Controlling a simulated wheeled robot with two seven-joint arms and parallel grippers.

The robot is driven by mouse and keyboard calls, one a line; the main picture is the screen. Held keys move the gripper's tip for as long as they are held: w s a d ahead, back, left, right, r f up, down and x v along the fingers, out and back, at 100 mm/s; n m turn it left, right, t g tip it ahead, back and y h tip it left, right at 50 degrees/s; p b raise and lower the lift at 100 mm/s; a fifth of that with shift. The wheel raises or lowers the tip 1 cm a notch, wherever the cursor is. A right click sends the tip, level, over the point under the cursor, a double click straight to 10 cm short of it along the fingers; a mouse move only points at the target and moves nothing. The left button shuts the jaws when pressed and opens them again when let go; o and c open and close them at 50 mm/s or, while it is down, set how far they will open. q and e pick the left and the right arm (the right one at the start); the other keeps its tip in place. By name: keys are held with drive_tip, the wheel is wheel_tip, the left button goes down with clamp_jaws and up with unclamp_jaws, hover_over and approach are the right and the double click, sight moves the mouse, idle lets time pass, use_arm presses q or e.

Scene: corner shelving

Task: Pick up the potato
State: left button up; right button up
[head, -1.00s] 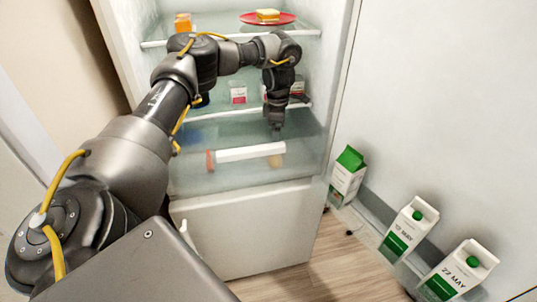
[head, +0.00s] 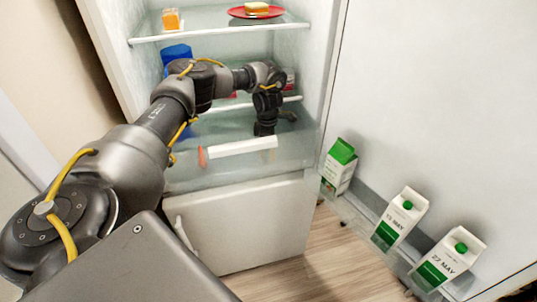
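My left gripper (head: 265,128) reaches from the left into the clear drawer (head: 190,178) at the bottom of the open fridge compartment. It points down behind the drawer's white handle strip (head: 235,147). Its fingertips are hidden or too small to read, so I cannot tell whether it is open or shut. I cannot make out the potato clearly; a small brownish-green shape (head: 288,117) shows just right of the gripper, and I cannot tell what it is. My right gripper is not in view.
An orange item (head: 201,157) shows at the drawer's left. Above are a shelf with a red plate (head: 243,14) and an orange box (head: 171,19), and a blue container (head: 176,52). Green-and-white cartons (head: 400,217) stand in the open door at right.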

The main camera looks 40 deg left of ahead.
use_arm(q)
drive_tip(key=shift+f, duration=0.6)
drive_tip(key=c, duration=1.1)
drive_tip(key=shift+c, duration=0.2)
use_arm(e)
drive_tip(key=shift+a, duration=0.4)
